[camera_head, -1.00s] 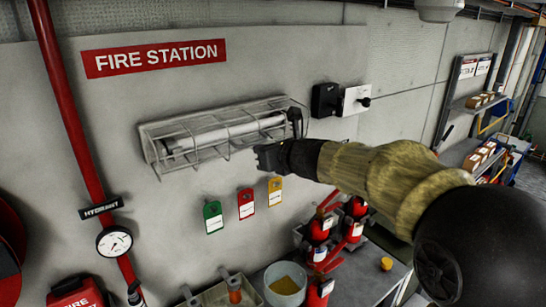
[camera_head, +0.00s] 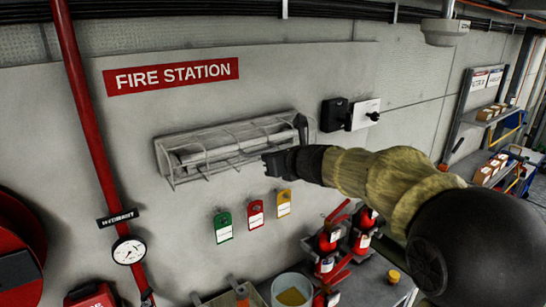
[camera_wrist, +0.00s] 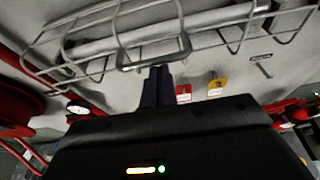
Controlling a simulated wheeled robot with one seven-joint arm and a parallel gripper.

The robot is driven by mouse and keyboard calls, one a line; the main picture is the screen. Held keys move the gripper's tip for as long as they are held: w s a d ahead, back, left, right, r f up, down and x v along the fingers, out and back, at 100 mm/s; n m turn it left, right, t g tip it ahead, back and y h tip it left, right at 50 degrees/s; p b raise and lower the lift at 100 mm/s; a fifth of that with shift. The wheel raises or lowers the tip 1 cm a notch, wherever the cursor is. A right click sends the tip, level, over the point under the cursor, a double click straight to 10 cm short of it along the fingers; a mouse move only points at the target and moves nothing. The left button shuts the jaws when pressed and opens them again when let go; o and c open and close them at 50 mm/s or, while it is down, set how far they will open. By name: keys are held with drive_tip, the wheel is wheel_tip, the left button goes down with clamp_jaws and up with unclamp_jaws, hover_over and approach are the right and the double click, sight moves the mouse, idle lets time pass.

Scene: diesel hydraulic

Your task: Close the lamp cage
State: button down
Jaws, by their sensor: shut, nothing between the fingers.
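The lamp cage (camera_head: 213,170) is a long grey wire frame on the wall below the FIRE STATION sign, with a pale tube lamp (camera_head: 205,156) behind its wires. My gripper (camera_head: 266,162) is shut and empty, just at the front lower right part of the cage. In the wrist view my shut fingertips (camera_wrist: 157,72) point at a small wire loop (camera_wrist: 153,62) on the cage's near edge. They are very close to it; I cannot tell whether they touch. The cage's front wires stand out from the wall. How far the cage is open is unclear.
Green, red and yellow tags (camera_head: 255,214) hang below the cage. A black and white switch box (camera_head: 350,114) is to its right. A red pipe with a gauge (camera_head: 129,250) runs at left. A bench with red extinguishers (camera_head: 328,240) and a bucket (camera_head: 292,290) is below.

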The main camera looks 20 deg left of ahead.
drive_tip(key=s+d+f+b, duration=0.2)
drive_tip(key=s+d+b, duration=0.1)
drive_tip(key=b, duration=0.1)
wheel_tip(320, 180, up, 10)
drive_tip(key=d+p, duration=0.1)
drive_tip(key=p, duration=0.1)
drive_tip(key=shift+s+d+f, duration=0.25)
drive_tip(key=shift+d, duration=0.05)
drive_tip(key=shift+f, duration=0.1)
